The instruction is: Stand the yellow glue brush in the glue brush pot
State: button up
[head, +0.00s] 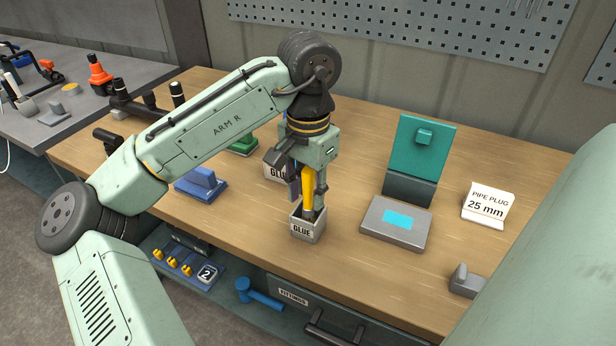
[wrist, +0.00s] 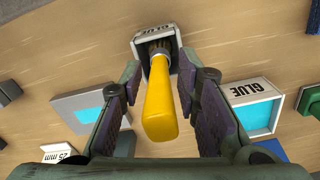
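The yellow glue brush (head: 308,187) stands roughly upright with its lower end inside a small grey pot labelled GLUE (head: 303,232). In the wrist view the yellow handle (wrist: 160,100) points up toward the camera, and the pot (wrist: 153,42) is around its far end. My gripper (head: 306,196) is above the pot with one finger on each side of the handle. The wrist view shows my gripper (wrist: 160,85) open, with gaps between the fingers and the handle. The brush's lower tip is hidden inside the pot.
A second GLUE container (head: 277,173) with blue inside stands behind my gripper. A grey block with a cyan patch (head: 397,222) and a teal upright plate (head: 424,150) are to the right. A blue block (head: 200,186) lies left. A PIPE PLUG sign (head: 487,205) stands far right.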

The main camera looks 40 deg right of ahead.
jog(key=shift+o, duration=1)
notch_tip(320, 180, up, 12)
dwell(0.4)
